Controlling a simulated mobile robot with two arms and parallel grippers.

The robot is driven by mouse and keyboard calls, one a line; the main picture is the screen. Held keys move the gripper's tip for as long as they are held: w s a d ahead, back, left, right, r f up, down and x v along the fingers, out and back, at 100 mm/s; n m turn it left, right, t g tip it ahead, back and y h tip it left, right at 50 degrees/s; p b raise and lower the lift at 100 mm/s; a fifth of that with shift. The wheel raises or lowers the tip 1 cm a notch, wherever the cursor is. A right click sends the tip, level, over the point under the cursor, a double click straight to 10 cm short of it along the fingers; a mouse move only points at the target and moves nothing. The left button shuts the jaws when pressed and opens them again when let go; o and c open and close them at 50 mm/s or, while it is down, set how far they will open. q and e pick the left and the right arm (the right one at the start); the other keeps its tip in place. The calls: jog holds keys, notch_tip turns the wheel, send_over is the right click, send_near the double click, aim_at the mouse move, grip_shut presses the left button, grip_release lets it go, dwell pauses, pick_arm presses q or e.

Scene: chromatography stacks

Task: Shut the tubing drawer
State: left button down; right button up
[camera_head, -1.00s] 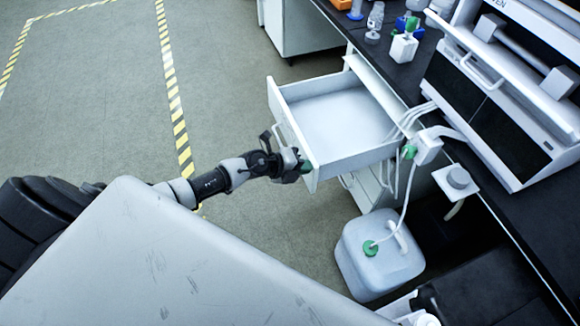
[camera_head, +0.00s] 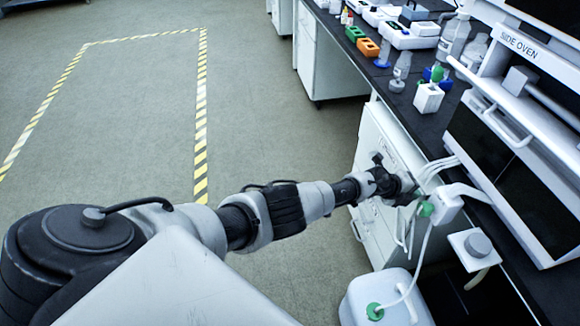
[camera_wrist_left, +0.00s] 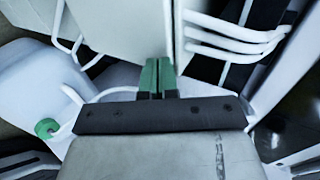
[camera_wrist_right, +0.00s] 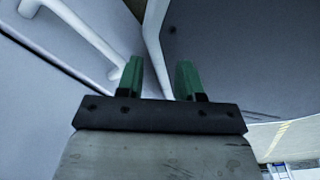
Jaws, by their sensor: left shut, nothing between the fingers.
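The tubing drawer (camera_head: 378,135) is the top one in the white cabinet under the bench. Its front looks flush or nearly flush with the cabinet, and no interior shows. My left gripper (camera_head: 408,188) is at the drawer front's near edge, with its fingertips partly hidden in the head view. In the left wrist view, its green fingers (camera_wrist_left: 158,76) are together and empty, close against a white panel. My right gripper (camera_wrist_right: 160,80) shows only in its own wrist view.
A white jug (camera_head: 362,300) with a green cap stands on the floor below. The side oven (camera_head: 500,150) and bottles (camera_head: 402,68) stand on the black bench. The floor at left is clear.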

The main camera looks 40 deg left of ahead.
pick_arm(q)
jog(key=shift+w+d+r+b, duration=0.3)
jog(key=shift+w+d+b, duration=0.05)
jog(key=shift+w+d, duration=0.25)
jog(key=shift+r, duration=0.15)
